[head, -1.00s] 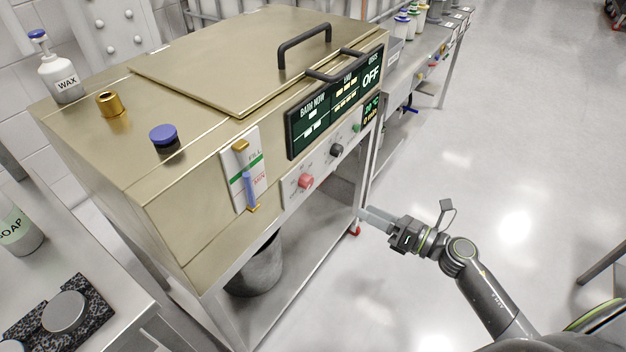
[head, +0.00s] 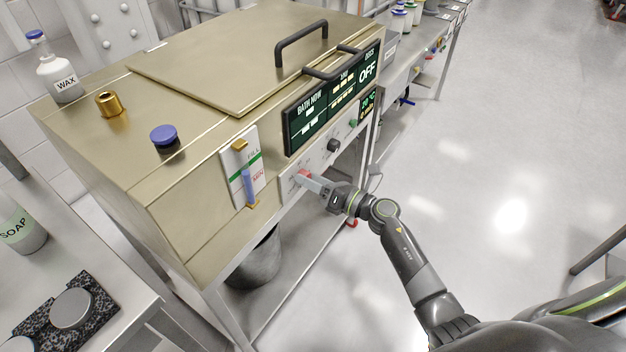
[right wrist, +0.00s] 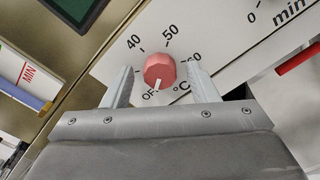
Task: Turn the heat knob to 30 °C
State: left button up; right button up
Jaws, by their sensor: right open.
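The heat knob is a red dial (right wrist: 159,71) on the white panel (right wrist: 207,48) at the front of the bath. In the right wrist view its white pointer is at or near OFF, and the marks 40, 50 and 60 show around it; the 30 mark cannot be made out. My right gripper (right wrist: 158,82) is open, with one finger on each side of the knob; I cannot tell whether they touch it. In the head view the right gripper (head: 305,178) partly covers the knob (head: 303,173). My left gripper is not in view.
A black knob (head: 333,145) and a green knob (head: 353,123) sit farther along the same panel. The fill gauge (head: 243,172) is to the left of the red knob. Dark displays (head: 306,121) are above. Open floor (head: 480,190) lies to the right.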

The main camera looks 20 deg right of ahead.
jog(key=c, duration=1)
jog(key=shift+m+p, duration=4.25)
jog(key=shift+m, duration=1.45)
jog(key=shift+f+m, duration=0.1)
jog(key=shift+m, duration=0.2)
